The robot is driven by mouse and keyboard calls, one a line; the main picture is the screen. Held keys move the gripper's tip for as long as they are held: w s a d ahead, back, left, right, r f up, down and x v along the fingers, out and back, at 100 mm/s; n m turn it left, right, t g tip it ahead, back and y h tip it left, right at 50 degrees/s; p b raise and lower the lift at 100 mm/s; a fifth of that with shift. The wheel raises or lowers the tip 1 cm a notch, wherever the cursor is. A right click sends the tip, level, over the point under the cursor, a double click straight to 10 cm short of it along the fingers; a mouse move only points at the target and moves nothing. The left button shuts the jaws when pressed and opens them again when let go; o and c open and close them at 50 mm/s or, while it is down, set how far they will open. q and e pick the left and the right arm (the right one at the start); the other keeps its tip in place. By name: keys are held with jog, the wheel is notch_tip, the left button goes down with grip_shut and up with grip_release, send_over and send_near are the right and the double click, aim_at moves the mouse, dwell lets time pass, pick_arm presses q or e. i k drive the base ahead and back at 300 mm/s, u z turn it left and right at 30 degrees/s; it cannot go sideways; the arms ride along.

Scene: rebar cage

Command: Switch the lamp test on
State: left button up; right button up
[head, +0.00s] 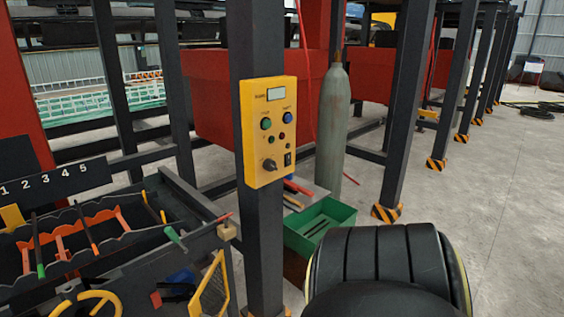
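A yellow control box (268,131) is mounted on a dark upright post (263,230) in the middle of the head view. It has a small pale display (276,94) at the top. Below are a green button (266,124), a blue button (287,118), a red button (282,136) and a dark red one (268,141). Lower down are a black rotary knob (270,165) and a small black switch (288,158). The labels are too small to read, so I cannot tell which control is the lamp test. Neither gripper is in view.
A numbered rack (60,185) with coloured tools stands at the left. A grey-green gas cylinder (333,120) and a green tray (345,212) are behind the post. A large black ribbed form fills the bottom right. Open floor (500,190) lies to the right.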

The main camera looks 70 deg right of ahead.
aim_at(287, 157)
jog(key=z, duration=2.4)
